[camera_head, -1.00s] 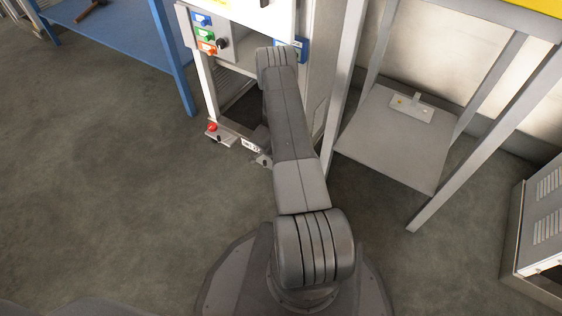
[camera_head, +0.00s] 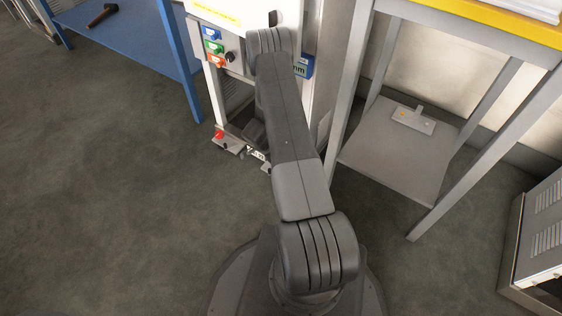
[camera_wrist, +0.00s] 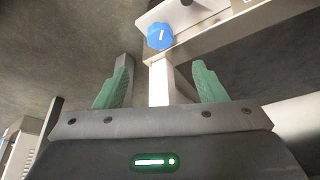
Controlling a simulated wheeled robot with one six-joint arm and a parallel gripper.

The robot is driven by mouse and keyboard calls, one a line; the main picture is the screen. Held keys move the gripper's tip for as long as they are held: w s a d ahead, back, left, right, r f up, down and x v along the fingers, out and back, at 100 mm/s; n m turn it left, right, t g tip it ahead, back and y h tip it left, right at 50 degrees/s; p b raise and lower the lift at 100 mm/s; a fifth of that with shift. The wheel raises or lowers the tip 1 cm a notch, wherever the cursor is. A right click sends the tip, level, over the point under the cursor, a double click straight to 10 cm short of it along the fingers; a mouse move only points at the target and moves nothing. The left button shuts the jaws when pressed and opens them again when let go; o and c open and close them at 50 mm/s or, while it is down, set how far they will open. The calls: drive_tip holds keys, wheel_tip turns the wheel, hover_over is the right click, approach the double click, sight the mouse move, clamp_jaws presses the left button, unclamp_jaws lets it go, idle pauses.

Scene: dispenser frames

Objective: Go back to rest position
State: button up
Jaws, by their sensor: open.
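My gripper (camera_wrist: 161,68) shows in the wrist view with its two green fingers spread wide and nothing held between them. A pale post (camera_wrist: 160,82) shows in the gap between the fingers, beyond them; how far off I cannot tell. In the head view my arm reaches up the middle toward a white dispenser frame with coloured buttons (camera_head: 213,48). The gripper itself is hidden there behind the arm.
A blue knob (camera_wrist: 160,37) sits above the fingertips in the wrist view. A blue table (camera_head: 140,40) stands at the left, a grey stand (camera_head: 400,165) at the right, and a louvred cabinet (camera_head: 545,240) at far right. The left floor is clear.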

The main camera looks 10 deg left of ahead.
drive_tip(key=shift+v, duration=1.1)
drive_tip(key=b+x, duration=0.4)
drive_tip(key=x, duration=1)
drive_tip(key=shift+b, duration=0.4)
drive_tip(key=shift+a+r, duration=0.1)
drive_tip(key=shift+r, duration=0.05)
